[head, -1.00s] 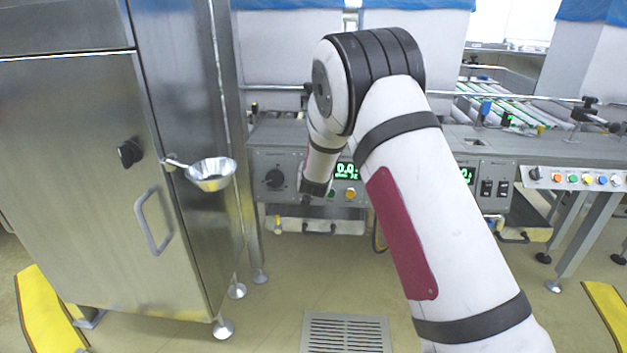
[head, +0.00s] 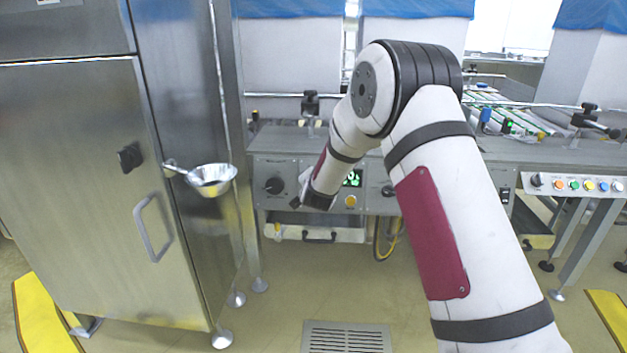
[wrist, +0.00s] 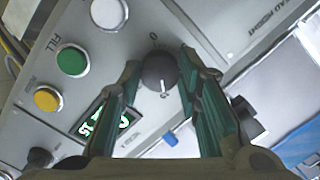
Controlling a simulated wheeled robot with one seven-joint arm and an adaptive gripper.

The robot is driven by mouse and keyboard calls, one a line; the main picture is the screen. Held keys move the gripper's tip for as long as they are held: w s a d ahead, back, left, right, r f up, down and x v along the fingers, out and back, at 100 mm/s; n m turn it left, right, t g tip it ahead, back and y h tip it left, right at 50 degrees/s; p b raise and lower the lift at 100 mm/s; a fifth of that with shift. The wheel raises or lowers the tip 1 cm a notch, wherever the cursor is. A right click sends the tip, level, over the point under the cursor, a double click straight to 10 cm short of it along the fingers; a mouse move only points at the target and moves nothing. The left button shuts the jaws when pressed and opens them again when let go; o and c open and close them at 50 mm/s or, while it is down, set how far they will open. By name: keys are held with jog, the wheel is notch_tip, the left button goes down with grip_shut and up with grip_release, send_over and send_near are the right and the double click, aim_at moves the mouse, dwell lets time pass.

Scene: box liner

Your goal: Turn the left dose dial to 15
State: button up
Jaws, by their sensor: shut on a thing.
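In the wrist view a dark round dial (wrist: 159,70) with a pale mark on its rim sits between the two green-padded fingers of my gripper (wrist: 160,64). My gripper is shut on this dial. A printed 0 shows near it; the pointed-at value is too small to read. A green-lit display (wrist: 106,124) lies beside it, partly behind a finger. In the head view my gripper (head: 303,201) is at the control panel, and the held dial is hidden behind it.
Another knob (head: 275,185) is left of my gripper and one more (head: 388,191) is right of the display. White, green (wrist: 72,60) and yellow (wrist: 46,100) buttons lie close by. A steel cabinet (head: 90,200) with a funnel (head: 211,182) stands left.

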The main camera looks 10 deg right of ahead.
dwell(0.3)
jog(key=o, duration=1.1)
jog(key=shift+o, duration=0.2)
jog(key=v, duration=1.2)
